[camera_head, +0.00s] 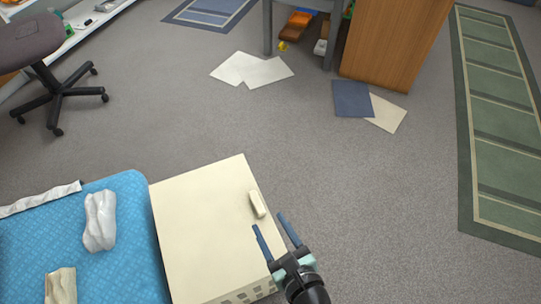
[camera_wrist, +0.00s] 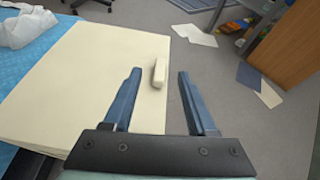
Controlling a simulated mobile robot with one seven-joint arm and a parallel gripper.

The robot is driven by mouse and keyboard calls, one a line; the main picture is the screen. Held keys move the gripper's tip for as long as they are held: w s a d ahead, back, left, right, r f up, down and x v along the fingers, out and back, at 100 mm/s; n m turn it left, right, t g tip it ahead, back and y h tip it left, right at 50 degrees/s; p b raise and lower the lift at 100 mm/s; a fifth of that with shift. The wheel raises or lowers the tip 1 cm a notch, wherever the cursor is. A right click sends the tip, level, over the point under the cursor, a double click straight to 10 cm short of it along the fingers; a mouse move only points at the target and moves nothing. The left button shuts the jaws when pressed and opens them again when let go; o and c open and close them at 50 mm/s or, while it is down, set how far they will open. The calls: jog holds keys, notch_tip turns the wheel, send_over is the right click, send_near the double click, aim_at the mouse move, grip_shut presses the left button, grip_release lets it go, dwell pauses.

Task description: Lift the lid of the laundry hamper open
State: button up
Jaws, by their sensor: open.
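The laundry hamper's cream lid (camera_head: 200,225) is shut and lies flat beside the blue bed in the head view. A small cream handle (camera_head: 257,204) stands up near the lid's right edge. In the wrist view the lid (camera_wrist: 80,85) fills the left side, and the handle (camera_wrist: 159,73) shows beyond the fingertips, between them in the picture. My gripper (camera_head: 268,221) is open and empty, with its two blue fingers close to the lid's right edge, near the handle. The gripper also shows in the wrist view (camera_wrist: 159,72). Most of the hamper's body is hidden under the lid; a slotted side (camera_head: 250,293) shows at the bottom.
The blue bed (camera_head: 130,260) with crumpled white cloths adjoins the hamper on the left. Paper sheets (camera_head: 268,71) lie on the floor farther off, near a wooden cabinet (camera_head: 395,40). An office chair (camera_head: 50,85) stands at upper left. The carpet right of the hamper is clear.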

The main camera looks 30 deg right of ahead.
aim_at(258, 203)
jog(key=f, duration=0.1)
jog(key=s+f+m, duration=0.1)
jog(key=shift+s+d+f, duration=0.15)
jog(key=shift+s+f, duration=0.15)
jog(key=shift+f, duration=0.05)
jog(key=b+x, duration=0.5)
jog(key=x, duration=0.7)
jog(key=shift+w+d+f, duration=0.1)
jog(key=shift+w+f, duration=0.05)
jog(key=shift+w, duration=0.2)
grip_shut()
dwell(0.5)
